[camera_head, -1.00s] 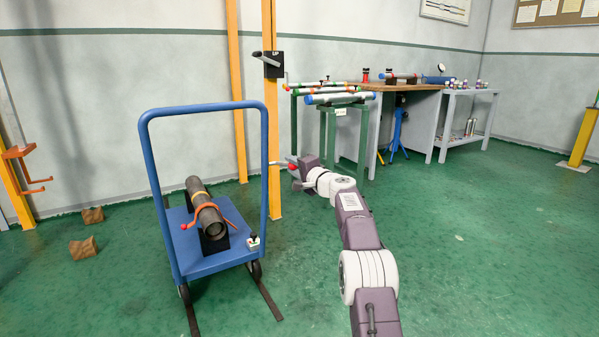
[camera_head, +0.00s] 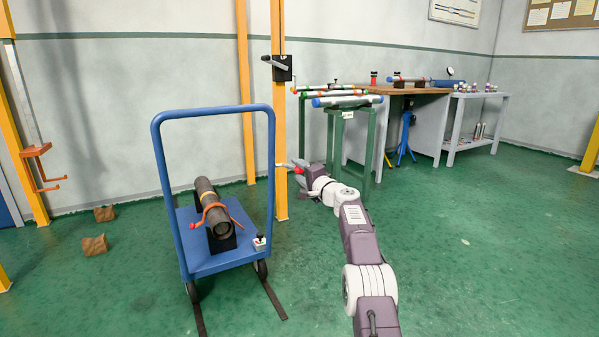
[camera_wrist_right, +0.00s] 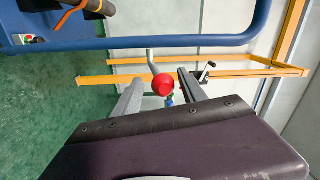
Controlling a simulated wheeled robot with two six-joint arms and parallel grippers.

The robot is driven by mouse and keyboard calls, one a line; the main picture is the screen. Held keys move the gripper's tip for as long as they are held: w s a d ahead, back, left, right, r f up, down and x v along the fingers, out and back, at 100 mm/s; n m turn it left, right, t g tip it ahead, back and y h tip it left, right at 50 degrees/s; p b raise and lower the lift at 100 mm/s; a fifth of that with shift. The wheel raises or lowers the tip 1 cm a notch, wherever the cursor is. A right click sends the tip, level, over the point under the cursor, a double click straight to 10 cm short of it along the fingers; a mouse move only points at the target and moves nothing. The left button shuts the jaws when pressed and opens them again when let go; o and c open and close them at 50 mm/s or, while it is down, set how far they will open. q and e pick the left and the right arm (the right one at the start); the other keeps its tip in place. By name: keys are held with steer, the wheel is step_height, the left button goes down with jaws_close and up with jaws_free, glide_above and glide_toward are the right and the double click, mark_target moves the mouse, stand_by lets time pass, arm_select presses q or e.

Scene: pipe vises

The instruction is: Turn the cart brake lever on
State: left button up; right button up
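The blue cart (camera_head: 157,180) stands on the floor left of my right arm. A short grey lever with a round red knob (camera_wrist_right: 163,85) sticks out beside the cart's upright handle frame, and I take it for the brake lever. In the head view it is small, a thin rod (camera_head: 281,165) ending close to my right gripper (camera_head: 300,168). In the right wrist view my right gripper (camera_wrist_right: 160,78) is open, with the red knob showing between its two grey fingers. I cannot tell whether they touch it. My left gripper is out of view.
A dark pipe (camera_head: 207,205) lies in supports on the cart deck. A small box with a button (camera_head: 260,242) sits at the deck corner. An orange post with a crank (camera_head: 280,68) stands behind the lever. Wooden wedges (camera_head: 95,246) lie left.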

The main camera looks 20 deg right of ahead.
steer(key=s+d+b, duration=0.1)
steer(key=s+b, duration=0.4)
steer(key=s, duration=0.4)
steer(key=shift+b, duration=0.4)
steer(key=shift+f, duration=0.1)
